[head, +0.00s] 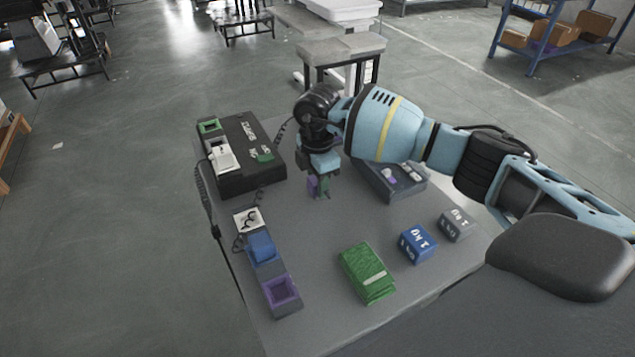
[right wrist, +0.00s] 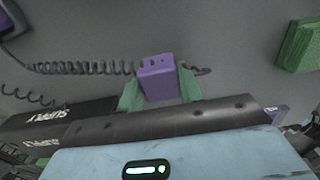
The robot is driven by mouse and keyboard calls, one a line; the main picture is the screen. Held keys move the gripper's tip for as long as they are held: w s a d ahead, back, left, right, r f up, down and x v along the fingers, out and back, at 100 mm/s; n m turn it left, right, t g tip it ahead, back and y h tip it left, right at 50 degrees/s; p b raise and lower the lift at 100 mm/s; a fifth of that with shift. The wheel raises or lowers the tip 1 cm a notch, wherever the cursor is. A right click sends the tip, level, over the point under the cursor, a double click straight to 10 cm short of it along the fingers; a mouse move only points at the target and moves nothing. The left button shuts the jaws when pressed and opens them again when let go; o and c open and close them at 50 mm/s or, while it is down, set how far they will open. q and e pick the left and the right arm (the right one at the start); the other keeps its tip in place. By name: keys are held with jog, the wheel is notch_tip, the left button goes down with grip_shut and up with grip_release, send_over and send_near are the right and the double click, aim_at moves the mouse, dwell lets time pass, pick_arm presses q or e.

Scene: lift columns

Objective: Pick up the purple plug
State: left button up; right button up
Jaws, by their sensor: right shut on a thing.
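The purple plug (head: 312,187) is in my right gripper (head: 321,188), above the back middle of the grey table. In the right wrist view, the purple block (right wrist: 157,77) sits between the two green fingers of the gripper (right wrist: 159,88), one at each side. The right gripper is shut on it. The arm partly covers the view from above, so the gap between plug and table is hard to judge. My left gripper is in neither view.
A black supply box (head: 238,180) stands at the table's back left. A purple-rimmed socket (head: 283,292) is at the front left. A green block (head: 366,272), a blue weight (head: 417,244) and a grey weight (head: 457,224) stand front right. A dark tray (head: 383,187) is beside the arm.

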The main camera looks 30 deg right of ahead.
jog(key=shift+r, duration=0.4)
jog(key=shift+s+a+r, duration=0.1)
jog(key=shift+s+r, duration=0.1)
jog(key=shift+r, duration=0.45)
jog(key=shift+s+r, duration=0.15)
jog(key=shift+r, duration=0.45)
jog(key=s+a, duration=0.1)
jog(key=s, duration=0.3)
jog(key=s+a+r, duration=0.1)
jog(key=s+a, duration=0.1)
jog(key=s, duration=0.3)
jog(key=s+a+p, duration=0.1)
jog(key=s+a, duration=0.1)
jog(key=s, duration=0.3)
jog(key=shift+s+r, duration=0.15)
jog(key=shift+s, duration=0.1)
